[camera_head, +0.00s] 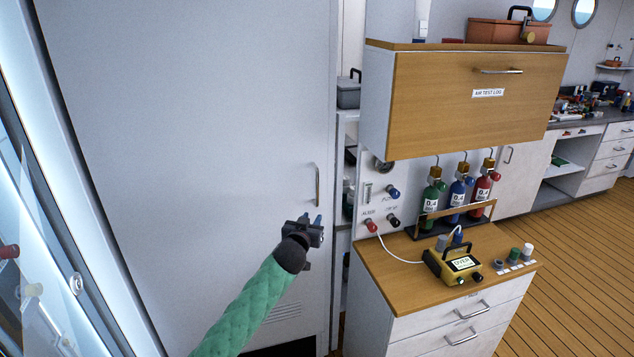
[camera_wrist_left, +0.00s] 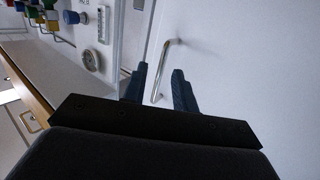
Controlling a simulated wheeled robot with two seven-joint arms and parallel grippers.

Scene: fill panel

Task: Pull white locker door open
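The white locker door (camera_head: 200,130) is a tall flat panel filling the left of the head view. A slim vertical metal handle (camera_head: 317,185) is near its right edge. The door looks shut, though a small opening would be hard to see. My left gripper (camera_head: 311,219) is in front of the door near the handle's lower end. In the left wrist view, the fingers (camera_wrist_left: 160,88) are apart, with the handle (camera_wrist_left: 166,68) showing between and beyond them. I cannot tell whether they touch it. My right gripper is not in view.
Right of the door stands a wooden-topped counter (camera_head: 395,265) with a yellow meter (camera_head: 455,262) and several small bottles. Above hangs a wooden-fronted cabinet (camera_head: 470,105). A glass-like panel edge (camera_head: 60,200) is at the far left. Wooden floor (camera_head: 570,300) is clear at right.

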